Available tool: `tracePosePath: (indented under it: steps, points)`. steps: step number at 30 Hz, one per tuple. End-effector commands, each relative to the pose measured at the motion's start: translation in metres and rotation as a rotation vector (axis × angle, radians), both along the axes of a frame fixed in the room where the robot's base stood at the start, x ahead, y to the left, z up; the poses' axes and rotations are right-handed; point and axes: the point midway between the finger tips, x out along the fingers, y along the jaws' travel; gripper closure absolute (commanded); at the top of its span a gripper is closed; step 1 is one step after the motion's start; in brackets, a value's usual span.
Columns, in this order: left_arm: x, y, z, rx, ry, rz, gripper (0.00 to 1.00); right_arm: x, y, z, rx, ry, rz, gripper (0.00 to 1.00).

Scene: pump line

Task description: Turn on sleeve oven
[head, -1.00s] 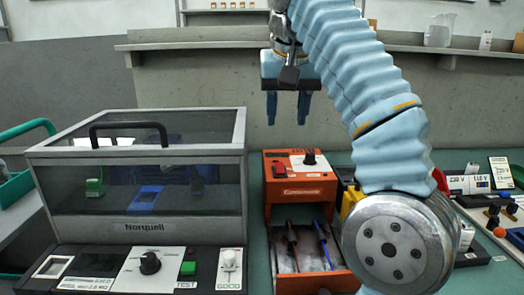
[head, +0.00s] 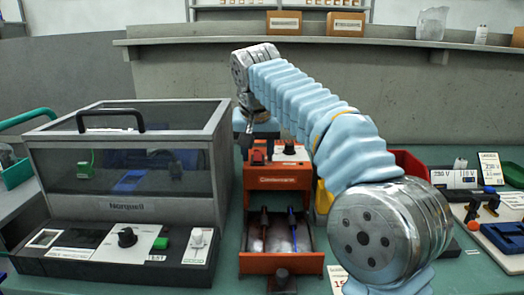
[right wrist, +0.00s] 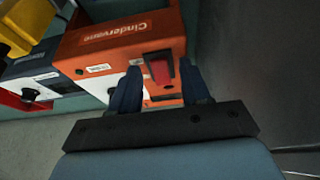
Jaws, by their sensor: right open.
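The orange oven (head: 277,181) stands right of the clear-lidded box, with a dark knob (head: 289,147) and a red switch (head: 258,157) on top. Its front drawer is pulled out. My right gripper (head: 259,148) is at the oven's top left, over the red switch. In the right wrist view, the orange body (right wrist: 120,45) reads "Cindervane". The red switch (right wrist: 160,70) shows between the two dark blue fingers of my right gripper (right wrist: 162,78), which is open and empty. I cannot tell whether the fingers touch the switch. My left gripper is not in view.
The clear-lidded Norquell box (head: 125,208) stands close on the left. The drawer (head: 281,262) holds tools with dark and blue handles and juts forward. A red bin (head: 409,165) and electrical boards (head: 495,235) lie to the right. A shelf runs along the back wall.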

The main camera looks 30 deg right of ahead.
Motion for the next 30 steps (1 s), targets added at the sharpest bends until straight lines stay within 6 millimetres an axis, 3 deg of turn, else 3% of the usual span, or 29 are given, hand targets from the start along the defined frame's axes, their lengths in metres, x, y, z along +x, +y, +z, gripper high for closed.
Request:
tracePosePath:
  steps: [5,14,30]
  points:
    - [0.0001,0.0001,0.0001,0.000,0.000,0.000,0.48,-0.0001,0.0000,0.0002,0.000,0.000,0.000,0.56]
    - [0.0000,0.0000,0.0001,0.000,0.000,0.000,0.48,-0.0002,-0.0001,0.0005,0.000,0.000,0.001,1.00]
    - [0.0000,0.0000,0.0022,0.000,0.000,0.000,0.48,0.0061,-0.0049,0.0050,0.109,0.181,-0.008,1.00]
